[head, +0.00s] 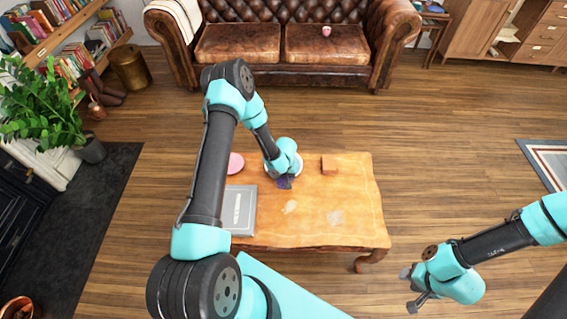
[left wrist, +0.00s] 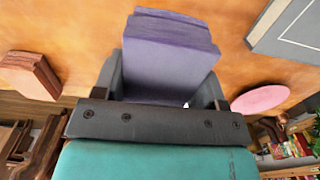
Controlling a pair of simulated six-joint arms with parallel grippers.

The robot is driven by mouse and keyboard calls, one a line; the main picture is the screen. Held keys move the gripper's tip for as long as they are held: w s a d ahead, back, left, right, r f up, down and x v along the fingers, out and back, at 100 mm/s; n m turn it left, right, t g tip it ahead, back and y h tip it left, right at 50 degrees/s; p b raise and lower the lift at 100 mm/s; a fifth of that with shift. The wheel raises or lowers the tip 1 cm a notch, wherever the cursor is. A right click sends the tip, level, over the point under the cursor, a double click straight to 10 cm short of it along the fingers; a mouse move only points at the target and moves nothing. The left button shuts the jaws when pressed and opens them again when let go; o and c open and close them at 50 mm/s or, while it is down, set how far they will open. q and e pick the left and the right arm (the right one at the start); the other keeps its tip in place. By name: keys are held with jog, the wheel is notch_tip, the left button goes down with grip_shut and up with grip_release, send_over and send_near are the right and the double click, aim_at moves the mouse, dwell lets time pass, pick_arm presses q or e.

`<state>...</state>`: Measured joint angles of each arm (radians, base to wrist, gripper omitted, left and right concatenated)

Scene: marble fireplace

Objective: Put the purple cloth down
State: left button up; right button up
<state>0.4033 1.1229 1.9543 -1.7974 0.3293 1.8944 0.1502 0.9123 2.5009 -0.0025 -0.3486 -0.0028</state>
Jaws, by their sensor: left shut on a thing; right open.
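The purple cloth (left wrist: 168,62) is a folded stack of several layers, held between the fingers of my left gripper (left wrist: 165,85) in the left wrist view. In the head view the cloth (head: 284,183) is a small dark purple patch, mostly hidden under my left gripper (head: 284,178). It is over the middle of the wooden table (head: 350,205); I cannot tell whether it touches the top. My right gripper (head: 411,289) is open and empty, off the table's front right corner.
A grey book (head: 239,212) lies on the table's left, with a pink round thing (head: 236,162) behind it. A brown block (head: 329,165) sits at the back right. The table's front right is largely clear.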

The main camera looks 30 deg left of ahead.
pick_arm(q)
jog(key=shift+w+a+f, duration=0.15)
jog(key=shift+w+a, duration=0.8)
jog(key=shift+w, duration=0.55)
jog(key=shift+w+a+f, duration=0.2)
jog(key=shift+w+a, duration=0.7)
jog(key=shift+w, duration=0.55)
jog(key=shift+w+a+f, duration=0.15)
jog(key=shift+w+a, duration=0.8)
jog(key=shift+w, duration=0.55)
jog(key=shift+w, duration=0.15)
jog(key=shift+w+a+f, duration=0.1)
jog(key=shift+f, duration=1.7)
jog(key=o, duration=0.9)
jog(key=shift+f, duration=0.1)
jog(key=shift+o, duration=0.2)
